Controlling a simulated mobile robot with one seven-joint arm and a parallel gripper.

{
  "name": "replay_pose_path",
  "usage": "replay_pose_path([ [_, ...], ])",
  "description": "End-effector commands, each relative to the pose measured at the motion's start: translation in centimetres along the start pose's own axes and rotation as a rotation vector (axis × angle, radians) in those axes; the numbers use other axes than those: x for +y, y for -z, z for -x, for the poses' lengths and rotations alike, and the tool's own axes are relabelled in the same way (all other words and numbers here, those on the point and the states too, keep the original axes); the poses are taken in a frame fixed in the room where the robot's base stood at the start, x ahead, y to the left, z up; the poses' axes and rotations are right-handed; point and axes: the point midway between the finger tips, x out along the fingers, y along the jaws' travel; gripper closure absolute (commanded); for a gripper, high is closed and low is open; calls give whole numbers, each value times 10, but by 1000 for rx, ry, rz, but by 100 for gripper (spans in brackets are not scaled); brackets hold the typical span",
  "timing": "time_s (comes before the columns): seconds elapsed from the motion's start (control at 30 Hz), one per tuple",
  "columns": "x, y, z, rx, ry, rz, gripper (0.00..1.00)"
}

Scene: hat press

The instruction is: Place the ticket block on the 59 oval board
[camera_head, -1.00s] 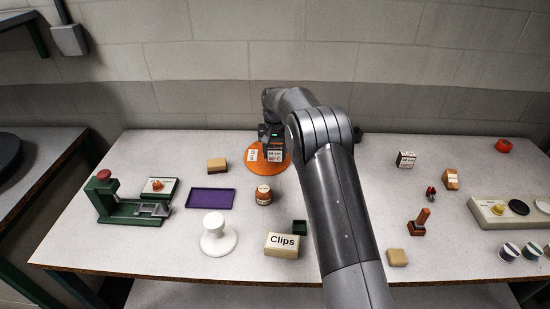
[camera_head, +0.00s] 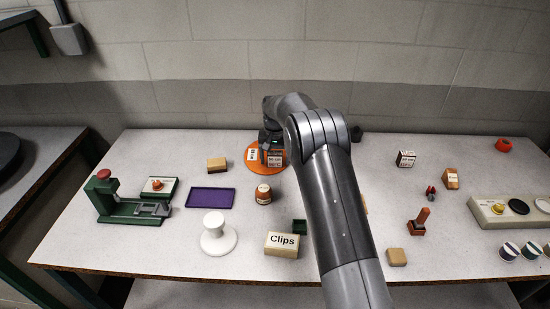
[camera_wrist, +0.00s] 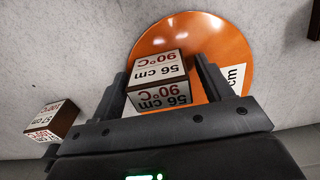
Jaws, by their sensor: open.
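The ticket block (camera_wrist: 160,82) is a dark brown block with white labels reading "56 cm" and "90°C". It stands between the spread fingers of my gripper (camera_wrist: 161,66), over the orange oval board (camera_wrist: 205,28). The board has a white label whose number is partly hidden by a finger; only "cm" reads. In the head view the board (camera_head: 254,172) lies at the back of the table, with my gripper (camera_head: 271,150) low above it and the block (camera_head: 276,159) at its right part. The block's underside is hidden, so contact with the board cannot be seen.
Another labelled block (camera_head: 405,158), reading "57 cm" in the wrist view (camera_wrist: 50,122), stands to the right. My arm hides the table's middle.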

Motion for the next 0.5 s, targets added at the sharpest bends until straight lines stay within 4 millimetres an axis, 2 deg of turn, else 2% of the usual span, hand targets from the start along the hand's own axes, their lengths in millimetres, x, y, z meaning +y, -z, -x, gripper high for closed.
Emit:
replay_pose_path([
  [0.17, 0, 1, 10, 2, 1, 0, 28],
  [0.27, 0, 1, 26, 4, 1, 0, 28],
  [0.5, 0, 1, 79, 4, 1, 0, 28],
])
